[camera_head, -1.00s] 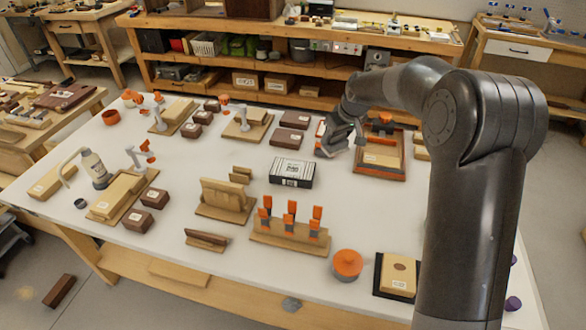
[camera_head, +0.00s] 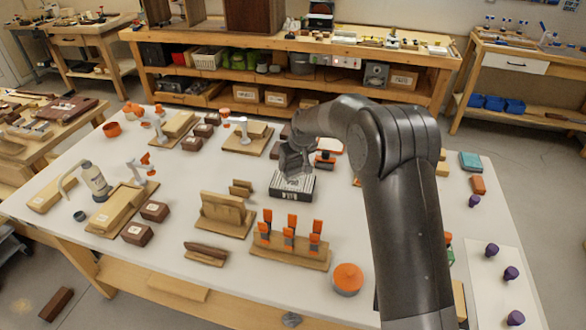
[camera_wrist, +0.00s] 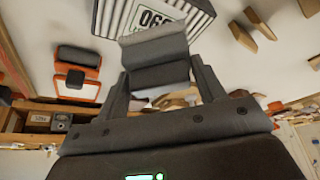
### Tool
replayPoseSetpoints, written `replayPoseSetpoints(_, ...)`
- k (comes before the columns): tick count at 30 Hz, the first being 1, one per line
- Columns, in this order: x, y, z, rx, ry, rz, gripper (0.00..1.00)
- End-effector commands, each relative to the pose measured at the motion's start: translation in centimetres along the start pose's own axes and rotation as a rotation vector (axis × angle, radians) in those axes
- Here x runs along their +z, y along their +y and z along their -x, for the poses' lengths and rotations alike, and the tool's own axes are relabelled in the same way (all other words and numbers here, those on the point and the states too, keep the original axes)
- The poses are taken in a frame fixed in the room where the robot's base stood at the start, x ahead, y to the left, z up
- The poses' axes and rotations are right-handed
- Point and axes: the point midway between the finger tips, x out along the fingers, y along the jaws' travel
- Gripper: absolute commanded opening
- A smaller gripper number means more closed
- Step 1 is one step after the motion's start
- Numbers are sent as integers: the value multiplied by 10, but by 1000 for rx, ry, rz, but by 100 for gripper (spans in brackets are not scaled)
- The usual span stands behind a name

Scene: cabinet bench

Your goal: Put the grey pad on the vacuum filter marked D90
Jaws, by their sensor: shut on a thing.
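My gripper (camera_head: 295,165) is shut on a grey pad (camera_wrist: 157,60), which spans between the two fingertips in the wrist view. In the head view my gripper hangs over the back part of a black-and-white striped box, the vacuum filter (camera_head: 292,187), and hides part of its top. In the wrist view the filter (camera_wrist: 185,12) is at the top edge. Its white label reads upside down, and the pad covers part of it. The pad seems to be above the filter and apart from it; the exact gap cannot be told.
An orange-and-grey item (camera_wrist: 77,72) lies on the table near the filter. A wooden stand with orange-topped clamps (camera_head: 289,248), a wooden holder (camera_head: 222,213) and an orange round lid (camera_head: 347,278) stand nearer the front.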

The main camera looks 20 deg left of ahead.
Motion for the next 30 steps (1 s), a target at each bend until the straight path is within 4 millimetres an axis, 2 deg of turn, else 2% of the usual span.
replayPoseSetpoints(3,8,0,-19,-1,-4,-1,39)
replayPoseSetpoints(6,12,0,-27,-1,-2,0,39)
replayPoseSetpoints(16,13,0,-29,-1,-2,0,39)
replayPoseSetpoints(17,13,0,-30,-1,-2,0,64)
replayPoseSetpoints(24,13,0,-29,-1,-2,0,83)
replayPoseSetpoints(30,13,0,-29,-1,-2,1,85)
